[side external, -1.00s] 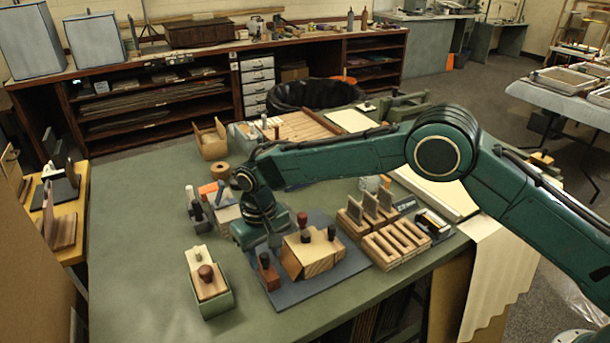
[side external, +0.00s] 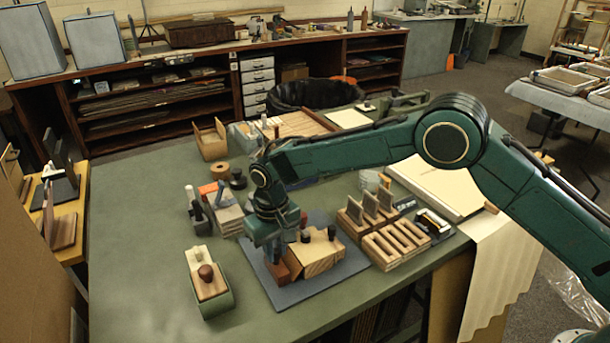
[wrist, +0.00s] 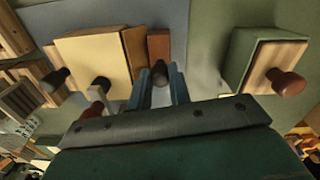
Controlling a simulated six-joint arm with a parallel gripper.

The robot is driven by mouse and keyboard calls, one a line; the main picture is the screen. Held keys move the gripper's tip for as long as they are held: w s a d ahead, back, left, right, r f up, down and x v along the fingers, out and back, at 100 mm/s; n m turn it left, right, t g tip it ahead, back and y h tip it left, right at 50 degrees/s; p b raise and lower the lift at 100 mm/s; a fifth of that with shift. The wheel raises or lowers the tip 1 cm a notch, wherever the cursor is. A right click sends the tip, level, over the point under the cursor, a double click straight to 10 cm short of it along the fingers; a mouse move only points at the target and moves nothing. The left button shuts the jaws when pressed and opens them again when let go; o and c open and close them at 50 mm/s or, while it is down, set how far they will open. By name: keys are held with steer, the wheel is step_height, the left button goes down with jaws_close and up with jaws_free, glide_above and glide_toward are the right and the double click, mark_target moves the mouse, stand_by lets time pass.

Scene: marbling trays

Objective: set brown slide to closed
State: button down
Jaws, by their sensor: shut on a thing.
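The brown slide (wrist: 158,45) is a reddish-brown block with a dark knob (wrist: 160,70). It lies beside the pale wooden block (wrist: 93,58), with little or no gap visible between them. In the side view the brown slide (side external: 291,264) is partly covered by my gripper (side external: 277,248) at the left side of the wooden block (side external: 318,254). My gripper (wrist: 160,76) points down with its two blue fingers on either side of the dark knob, shut on it. The lower part of the slide is hard to make out.
A grey-blue mat (side external: 340,272) lies under the blocks. A green box (side external: 218,304) with a wooden lid and brown knob stands to the left. A slotted wooden rack (side external: 395,247) stands to the right. The table's front left is clear.

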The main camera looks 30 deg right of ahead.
steer(key=shift+d, duration=1.1)
steer(key=c, duration=1.3)
jaws_free()
steer(key=shift+a+r, duration=0.1)
steer(key=shift+r, duration=0.05)
step_height(320, 180, up, 14)
steer(key=shift+f, duration=0.2)
steer(key=shift+r, duration=0.1)
